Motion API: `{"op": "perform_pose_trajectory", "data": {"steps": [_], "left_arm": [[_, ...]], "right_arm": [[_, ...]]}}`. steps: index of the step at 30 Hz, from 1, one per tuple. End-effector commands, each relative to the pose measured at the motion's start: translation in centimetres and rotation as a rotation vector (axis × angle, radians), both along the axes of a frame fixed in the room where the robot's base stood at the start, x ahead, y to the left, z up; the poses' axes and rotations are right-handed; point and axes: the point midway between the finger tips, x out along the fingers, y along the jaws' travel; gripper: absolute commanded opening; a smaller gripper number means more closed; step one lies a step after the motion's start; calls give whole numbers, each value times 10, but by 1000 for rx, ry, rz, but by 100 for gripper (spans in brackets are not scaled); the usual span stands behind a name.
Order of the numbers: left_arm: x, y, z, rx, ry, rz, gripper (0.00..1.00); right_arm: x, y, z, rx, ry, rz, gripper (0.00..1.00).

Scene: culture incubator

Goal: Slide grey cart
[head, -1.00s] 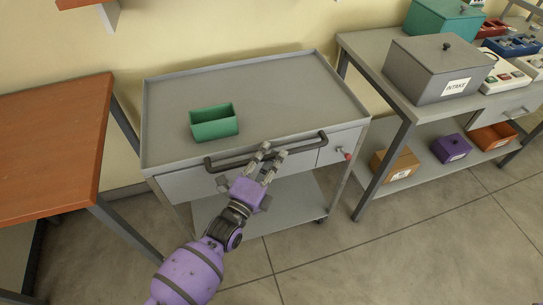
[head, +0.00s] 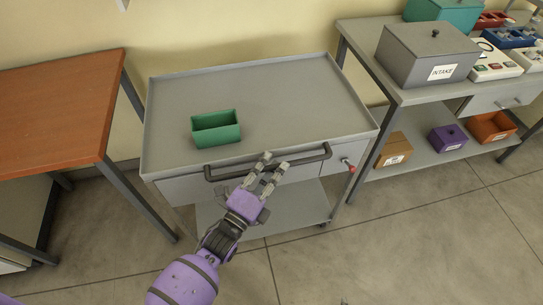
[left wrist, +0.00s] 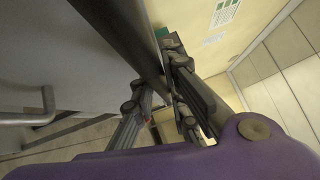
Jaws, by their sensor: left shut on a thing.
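The grey cart (head: 290,95) stands against the wall between two benches, with a dark handle bar (head: 222,174) along its front. In the left wrist view the dark bar (left wrist: 135,50) runs between the fingers of the left gripper (left wrist: 158,90). A green open box (head: 216,130) sits on the cart top. My right gripper is not in view.
A wooden-topped table (head: 55,115) stands to the left, with a gap to the cart. A grey bench (head: 400,95) on the right carries a grey INTAKE box (head: 425,55) and stands close to the cart's right side. A red-tipped knob (head: 349,167) sticks out at the cart's right front. Floor in front is clear.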

Motion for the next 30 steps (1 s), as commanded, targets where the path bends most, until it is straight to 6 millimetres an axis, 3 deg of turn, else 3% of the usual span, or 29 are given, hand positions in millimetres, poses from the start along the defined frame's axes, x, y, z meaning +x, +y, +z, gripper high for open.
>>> {"op": "perform_pose_trajectory", "data": {"steps": [9, 18, 24, 30], "left_arm": [[-81, -27, -3, 1, 9, -1, 0], [-147, -48, -3, 2, 9, -1, 0], [-174, -57, -3, 4, 6, -2, 0], [-186, -61, -3, 6, 6, -3, 0]], "right_arm": [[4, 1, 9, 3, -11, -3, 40], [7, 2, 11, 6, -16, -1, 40], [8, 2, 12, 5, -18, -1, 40], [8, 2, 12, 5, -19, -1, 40]]}}
